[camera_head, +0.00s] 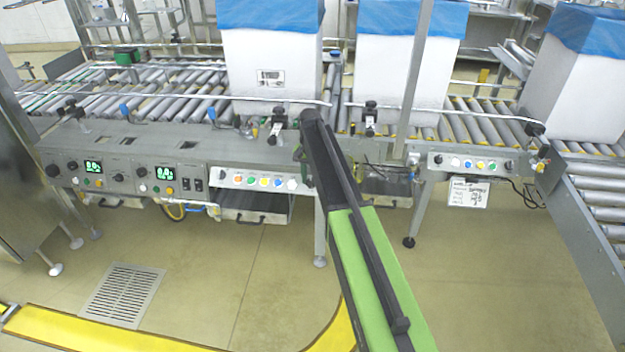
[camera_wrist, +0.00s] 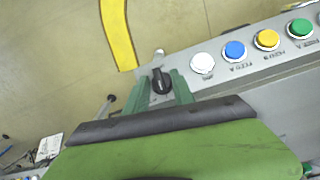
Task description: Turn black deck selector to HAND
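The black deck selector (camera_wrist: 161,82) sits at the end of a grey button panel in the wrist view, beside a white button (camera_wrist: 202,64). My gripper (camera_wrist: 160,77) has its two green fingers on either side of the selector, open, with the knob between them. I cannot tell whether either finger touches it. The selector's position and HAND marking are too small to read. In the head view my gripper (camera_head: 303,153) is by the right end of the middle button panel (camera_head: 230,180), and my arm hides the selector there.
Blue (camera_wrist: 235,50), yellow (camera_wrist: 267,39) and green (camera_wrist: 300,28) buttons continue along the panel. A roller conveyor (camera_head: 190,100) with white blue-lined boxes (camera_head: 270,60) runs behind. Another button panel (camera_head: 470,163) is to the right. The floor in front is clear, with a drain grate (camera_head: 122,293).

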